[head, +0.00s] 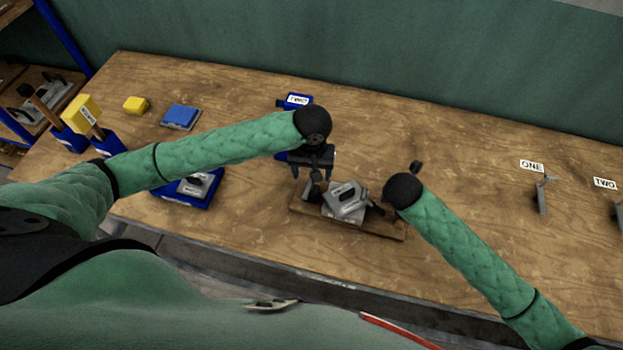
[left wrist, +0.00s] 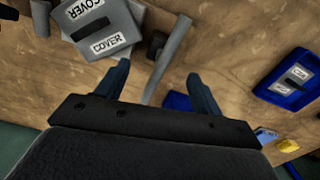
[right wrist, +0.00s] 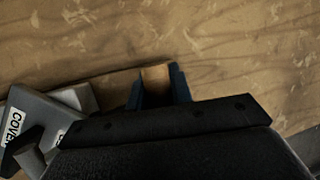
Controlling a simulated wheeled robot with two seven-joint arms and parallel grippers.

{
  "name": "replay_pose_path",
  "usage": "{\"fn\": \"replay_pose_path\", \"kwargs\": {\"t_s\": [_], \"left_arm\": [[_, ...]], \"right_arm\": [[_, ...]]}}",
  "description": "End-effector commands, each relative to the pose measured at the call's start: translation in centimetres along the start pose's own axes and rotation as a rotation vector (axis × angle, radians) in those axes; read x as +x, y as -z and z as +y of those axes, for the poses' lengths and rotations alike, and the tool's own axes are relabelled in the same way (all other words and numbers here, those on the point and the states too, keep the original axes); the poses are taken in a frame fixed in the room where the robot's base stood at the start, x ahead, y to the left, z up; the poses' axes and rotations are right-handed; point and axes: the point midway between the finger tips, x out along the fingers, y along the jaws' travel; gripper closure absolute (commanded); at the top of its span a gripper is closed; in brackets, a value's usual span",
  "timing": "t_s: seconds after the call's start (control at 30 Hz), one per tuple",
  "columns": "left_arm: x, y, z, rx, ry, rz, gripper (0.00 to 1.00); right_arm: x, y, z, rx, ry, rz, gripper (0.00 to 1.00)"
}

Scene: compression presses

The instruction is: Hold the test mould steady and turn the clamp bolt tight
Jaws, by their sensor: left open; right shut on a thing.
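The test mould (head: 345,198) is a grey metal block with "COVER" labels, on a wooden base board (head: 382,228). Its upper plate sits turned relative to the part below. It also shows in the left wrist view (left wrist: 100,32) and right wrist view (right wrist: 48,112). My left gripper (head: 313,174) is open above the board's left end. A long grey bar (left wrist: 168,58), seemingly the clamp bolt's handle, lies between its fingers in the left wrist view, not gripped. My right gripper (right wrist: 157,84) is shut on the wooden board's end; its fingers are mostly hidden in the head view.
A blue tray (head: 188,198) with a grey part stands left of the mould. Blue and yellow blocks (head: 136,104) lie at the back left. Cards "ONE" (head: 531,166) and "TWO" (head: 605,183) with metal tools are at right. A small dark object (head: 416,167) lies behind my right wrist.

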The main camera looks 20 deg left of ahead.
Motion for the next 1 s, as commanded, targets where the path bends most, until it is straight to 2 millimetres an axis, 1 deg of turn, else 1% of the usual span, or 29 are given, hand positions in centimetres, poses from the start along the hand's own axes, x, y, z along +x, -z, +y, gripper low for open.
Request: {"fn": "replay_pose_path", "kwargs": {"t_s": [0.03,0.2,0.4,0.53,0.8,0.87,1.0], "left_arm": [[0.7,-0.1,0.0,0.0,0.002,-0.002,0.33],[2.4,0.0,0.0,0.0,0.001,-0.001,0.33],[3.8,0.0,0.0,0.0,0.001,-0.001,0.33],[4.2,0.0,-0.1,0.0,0.001,-0.001,0.33],[4.2,0.0,-0.1,0.0,0.001,0.0,0.33],[4.2,0.0,-0.1,0.0,0.001,0.0,0.45],[4.2,0.0,-0.1,0.0,0.001,0.0,0.72]], "right_arm": [[0.0,0.0,0.0,0.0,0.001,0.0,1.0],[0.0,0.0,0.0,0.0,0.001,0.0,1.0],[0.0,0.0,0.0,0.0,0.001,0.0,1.0],[0.0,0.0,0.0,0.0,0.001,0.0,1.0],[0.0,0.0,0.0,0.0,0.001,0.0,1.0],[0.0,0.0,0.0,0.0,0.001,0.0,1.0],[0.0,0.0,0.0,0.0,0.001,0.0,1.0]]}}
